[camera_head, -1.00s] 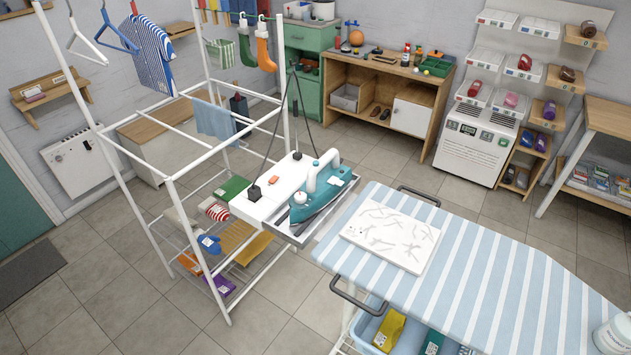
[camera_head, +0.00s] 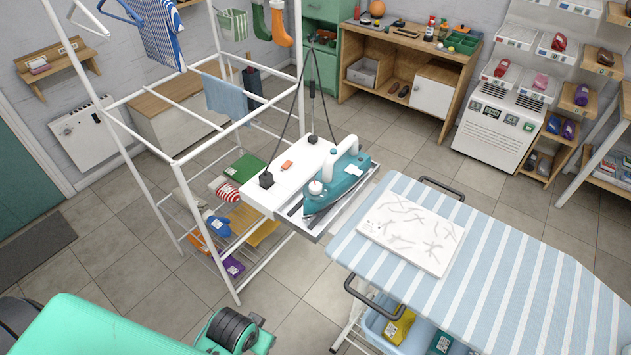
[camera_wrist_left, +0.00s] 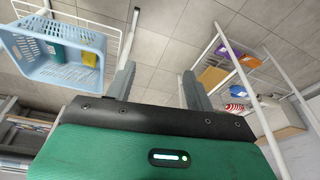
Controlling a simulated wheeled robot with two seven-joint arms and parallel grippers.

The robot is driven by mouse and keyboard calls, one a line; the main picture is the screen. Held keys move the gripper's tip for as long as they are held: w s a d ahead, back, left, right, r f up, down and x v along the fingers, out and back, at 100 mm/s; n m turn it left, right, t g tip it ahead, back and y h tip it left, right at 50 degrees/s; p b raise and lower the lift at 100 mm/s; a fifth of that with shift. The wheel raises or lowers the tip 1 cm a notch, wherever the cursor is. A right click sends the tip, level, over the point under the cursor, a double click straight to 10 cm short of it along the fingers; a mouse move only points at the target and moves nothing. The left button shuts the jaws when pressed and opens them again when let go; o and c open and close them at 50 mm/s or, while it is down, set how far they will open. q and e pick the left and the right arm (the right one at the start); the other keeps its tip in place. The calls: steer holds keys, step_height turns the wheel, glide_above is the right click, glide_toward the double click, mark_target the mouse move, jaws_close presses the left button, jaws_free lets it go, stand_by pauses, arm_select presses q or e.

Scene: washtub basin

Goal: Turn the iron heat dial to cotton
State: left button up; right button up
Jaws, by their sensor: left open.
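The teal iron (camera_head: 338,182) with a white handle sits on the tray at the end of the ironing board. A round white knob, which may be its heat dial (camera_head: 315,187), shows at its near end; its markings are too small to read. My left arm shows at the bottom left of the head view, and its gripper is out of that frame. In the left wrist view my left gripper (camera_wrist_left: 157,90) is open and empty, with bare floor tiles between its fingers. The iron is not clear in that view. My right gripper is not in view.
The striped ironing board (camera_head: 480,260) holds a white patterned pad (camera_head: 410,232). A white drying rack (camera_head: 195,150) stands left of the iron. A blue basket (camera_wrist_left: 58,52) shows in the left wrist view. Tiled floor (camera_head: 140,260) is clear at front left.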

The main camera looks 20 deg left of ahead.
arm_select(q)
step_height(320, 180, up, 10)
steer(key=w+d+h, duration=0.1)
steer(key=w+d, duration=0.1)
steer(key=d, duration=0.1)
steer(key=w+d+r+h, duration=0.1)
steer(key=w+d+r, duration=0.1)
steer(key=w+d, duration=0.45)
step_height(320, 180, up, 19)
steer(key=n+g+y, duration=0.2)
steer(key=n+g, duration=0.1)
steer(key=n, duration=0.4)
glide_above(315, 185)
step_height(315, 185, down, 12)
steer(key=p, duration=0.3)
steer(key=shift+f, duration=0.7)
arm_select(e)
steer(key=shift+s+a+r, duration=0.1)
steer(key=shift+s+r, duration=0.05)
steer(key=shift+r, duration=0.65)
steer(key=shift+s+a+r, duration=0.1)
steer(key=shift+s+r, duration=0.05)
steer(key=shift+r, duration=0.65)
